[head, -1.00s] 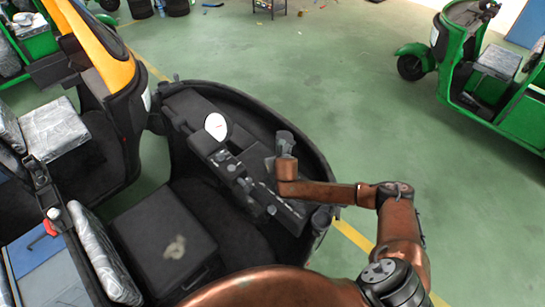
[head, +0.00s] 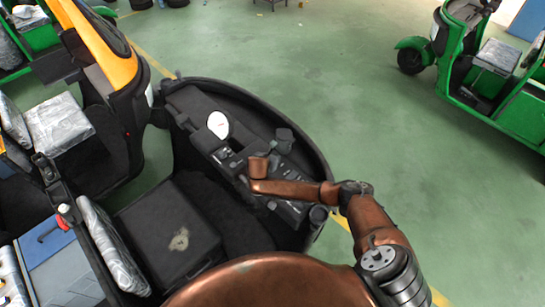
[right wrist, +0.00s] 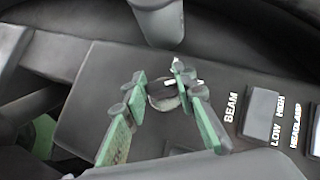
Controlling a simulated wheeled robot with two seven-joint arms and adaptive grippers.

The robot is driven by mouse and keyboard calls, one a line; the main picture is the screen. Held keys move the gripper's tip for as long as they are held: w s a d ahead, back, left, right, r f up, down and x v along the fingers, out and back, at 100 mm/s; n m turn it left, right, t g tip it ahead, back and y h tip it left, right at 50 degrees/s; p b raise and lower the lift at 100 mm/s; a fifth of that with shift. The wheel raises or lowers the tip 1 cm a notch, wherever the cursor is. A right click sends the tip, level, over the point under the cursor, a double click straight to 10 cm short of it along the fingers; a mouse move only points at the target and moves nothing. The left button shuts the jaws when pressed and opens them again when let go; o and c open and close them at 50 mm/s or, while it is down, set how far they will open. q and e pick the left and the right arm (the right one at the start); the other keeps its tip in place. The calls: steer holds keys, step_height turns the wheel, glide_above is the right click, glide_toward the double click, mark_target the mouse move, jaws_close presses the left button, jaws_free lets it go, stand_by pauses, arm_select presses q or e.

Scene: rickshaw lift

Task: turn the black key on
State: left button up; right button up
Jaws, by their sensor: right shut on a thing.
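The black key (right wrist: 163,98) shows in the right wrist view as a small dark knob on the dashboard panel (right wrist: 85,110). My right gripper (right wrist: 162,83) is shut on it, with a green-padded finger on either side. A small pale piece sticks out near the far fingertip. In the head view my right arm reaches over the dashboard from the right, and its wrist hides the key and most of the gripper. My left gripper is not in view.
A grey post (right wrist: 158,22) stands just behind the key. Switches marked BEAM, LOW, HIGH and HEADLAMP (right wrist: 262,110) lie to its right. In the head view a round white gauge (head: 218,125) and a black seat box (head: 165,235) are nearby. Green rickshaws stand around.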

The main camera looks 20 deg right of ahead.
stand_by(0.3)
steer(key=o, duration=1.2)
steer(key=shift+c, duration=0.2)
steer(key=v, duration=1.2)
steer(key=shift+s+d, duration=0.1)
